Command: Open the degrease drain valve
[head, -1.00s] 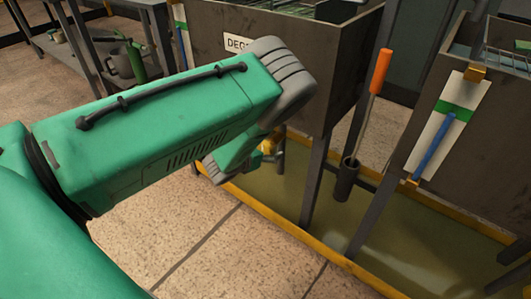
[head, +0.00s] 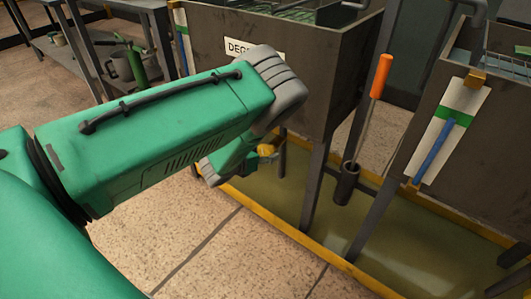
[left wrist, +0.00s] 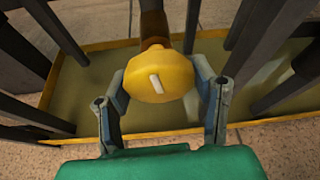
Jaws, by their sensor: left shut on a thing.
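The degrease tank (head: 315,70) carries a white label (head: 252,48), partly covered by my left arm. Under it, the yellow drain valve handle (head: 267,150) shows just past my left wrist. In the left wrist view the handle is a round yellow knob (left wrist: 160,75) with a short white mark, slightly tilted, on its face. A brown pipe (left wrist: 154,25) runs behind it. My left gripper (left wrist: 162,92) is shut on the knob, one finger on each side. In the head view its fingers are mostly hidden by my arm. My right gripper is not in view.
A yellow-rimmed catch basin (head: 400,235) lies under the tanks, among dark legs (head: 316,185). An orange-handled tool (head: 380,78) stands in a tube holder (head: 346,185). A second tank (head: 490,130) is at right. A cart (head: 95,65) stands at back left.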

